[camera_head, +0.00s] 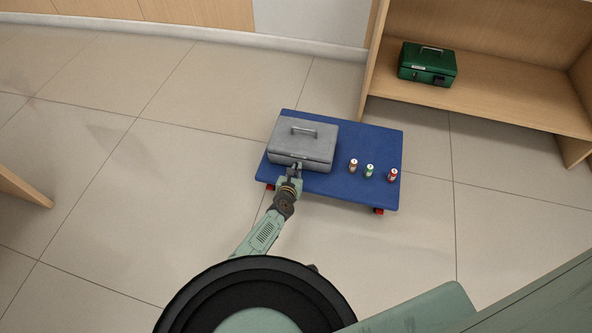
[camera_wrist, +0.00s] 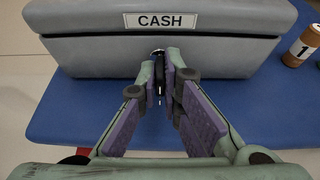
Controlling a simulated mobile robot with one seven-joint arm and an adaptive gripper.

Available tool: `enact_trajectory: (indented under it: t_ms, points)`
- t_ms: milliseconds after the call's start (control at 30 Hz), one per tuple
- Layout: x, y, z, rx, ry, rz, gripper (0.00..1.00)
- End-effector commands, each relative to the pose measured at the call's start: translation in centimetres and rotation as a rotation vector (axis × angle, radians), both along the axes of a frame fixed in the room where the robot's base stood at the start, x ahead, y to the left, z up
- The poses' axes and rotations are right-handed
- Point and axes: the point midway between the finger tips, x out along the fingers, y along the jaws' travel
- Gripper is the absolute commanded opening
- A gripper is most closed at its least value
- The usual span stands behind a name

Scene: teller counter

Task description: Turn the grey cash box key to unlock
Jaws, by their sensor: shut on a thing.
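The grey cash box (camera_head: 303,143) stands closed on the left part of a blue platform, with a handle on its lid. In the wrist view its front face (camera_wrist: 100,55) carries a label reading CASH. My gripper (camera_head: 294,168) is at the middle of the box's front. In the wrist view its fingers (camera_wrist: 163,86) are nearly together, shut on the key (camera_wrist: 157,84) at the lock. Only a thin dark and metallic bit of the key shows between the fingers. How far the key is turned cannot be told.
The blue platform (camera_head: 350,190) has red wheels. Several small numbered rolls stand to the right of the box, including a brown one (camera_head: 353,165), a green one (camera_head: 369,170) and a red one (camera_head: 392,175). A green cash box (camera_head: 427,64) sits on a wooden shelf (camera_head: 490,92) behind.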

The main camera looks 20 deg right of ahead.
Motion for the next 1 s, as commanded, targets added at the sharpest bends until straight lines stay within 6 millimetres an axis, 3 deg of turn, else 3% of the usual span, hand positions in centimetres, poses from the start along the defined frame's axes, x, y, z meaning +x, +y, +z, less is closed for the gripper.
enact_trajectory:
  t_ms: [533,1000]
  points:
    - [-0.10,-0.14,0.18,0.050,-0.031,-0.002,0.00]
    - [-0.35,-0.50,0.14,0.365,-0.233,-0.004,0.00]
